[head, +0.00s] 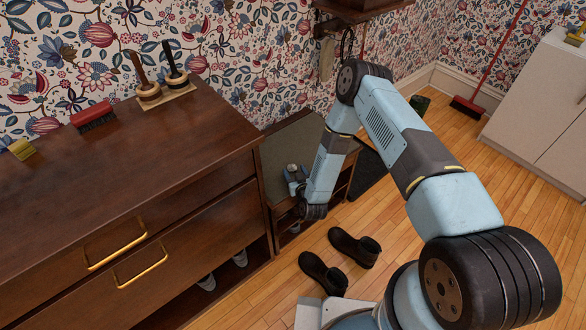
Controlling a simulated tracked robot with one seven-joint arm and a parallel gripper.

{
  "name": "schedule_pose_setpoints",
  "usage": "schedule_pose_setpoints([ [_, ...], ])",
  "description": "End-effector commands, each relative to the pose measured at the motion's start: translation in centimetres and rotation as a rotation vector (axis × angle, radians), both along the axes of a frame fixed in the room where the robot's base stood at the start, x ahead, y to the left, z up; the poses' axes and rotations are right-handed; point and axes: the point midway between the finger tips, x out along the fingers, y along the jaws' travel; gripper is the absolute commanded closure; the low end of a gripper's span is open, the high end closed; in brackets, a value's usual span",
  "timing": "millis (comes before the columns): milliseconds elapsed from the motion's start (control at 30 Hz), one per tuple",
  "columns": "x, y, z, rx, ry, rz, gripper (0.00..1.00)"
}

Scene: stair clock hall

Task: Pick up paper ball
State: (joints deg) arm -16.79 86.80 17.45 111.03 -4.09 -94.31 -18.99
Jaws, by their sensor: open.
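I cannot make out a paper ball in the head view. My arm reaches up from the lower right, bends at the elbow, and comes down over the low dark wooden bench (290,140). My gripper (293,171) shows small and partly hidden beside my wrist, over the bench top near its front edge. It is open, and I see nothing between its fingers. My forearm and wrist cover part of the bench and its front.
A dark wooden dresser (200,125) fills the left, bearing a red brush (93,117), a yellow block (22,149) and a stand of wooden-handled tools (163,85). Black boots (353,247) stand on the floor before the bench. A pale cabinet (540,95) and red broom (470,104) are at right.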

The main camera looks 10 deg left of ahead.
Motion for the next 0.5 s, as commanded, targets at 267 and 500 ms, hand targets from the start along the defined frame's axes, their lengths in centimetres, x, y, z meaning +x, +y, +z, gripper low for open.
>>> schedule_pose_setpoints([
  [267,2.3,1.0,-0.6,0.0,0.0,0.0,0.34],
  [500,2.4,1.1,-0.6,0.0,0.0,0.0,0.35],
])
